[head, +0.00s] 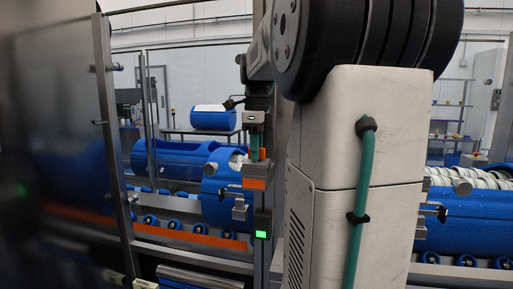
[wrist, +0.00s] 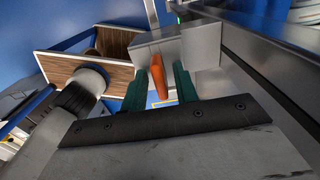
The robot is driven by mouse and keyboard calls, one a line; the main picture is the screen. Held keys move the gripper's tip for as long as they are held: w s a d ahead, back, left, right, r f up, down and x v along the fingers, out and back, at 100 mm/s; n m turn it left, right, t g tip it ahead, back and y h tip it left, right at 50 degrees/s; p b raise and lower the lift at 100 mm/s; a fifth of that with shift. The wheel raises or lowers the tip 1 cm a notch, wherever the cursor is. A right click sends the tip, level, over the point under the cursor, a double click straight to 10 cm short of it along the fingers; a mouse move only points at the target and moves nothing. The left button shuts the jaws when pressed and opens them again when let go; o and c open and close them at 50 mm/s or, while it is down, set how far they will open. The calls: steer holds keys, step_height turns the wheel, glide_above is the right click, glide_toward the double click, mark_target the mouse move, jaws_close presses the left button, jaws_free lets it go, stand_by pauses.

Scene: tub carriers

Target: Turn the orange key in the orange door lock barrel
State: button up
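The orange key (wrist: 158,78) stands out from a grey metal lock housing (wrist: 202,50) in the wrist view. My gripper (wrist: 158,84) has one green finger on each side of the key. A gap shows between the key and the right finger; whether the left finger touches it is hard to tell. In the head view my gripper (head: 259,152) points down, just above a grey block with an orange face (head: 256,184) on the door post. The lock barrel's keyhole is hidden.
Blue tubs (head: 165,158) lie on a roller conveyor behind the door frame (head: 114,140). A green light (head: 261,234) glows on the post below the lock. A metal rail runs close by on the right in the wrist view (wrist: 265,60).

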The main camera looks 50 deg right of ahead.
jaws_close()
steer(key=m, duration=0.4)
steer(key=m, duration=0.4)
steer(key=shift+m, duration=0.4)
steer(key=shift+o, duration=1.6)
jaws_free()
step_height(320, 180, up, 8)
steer(key=shift+f, duration=0.1)
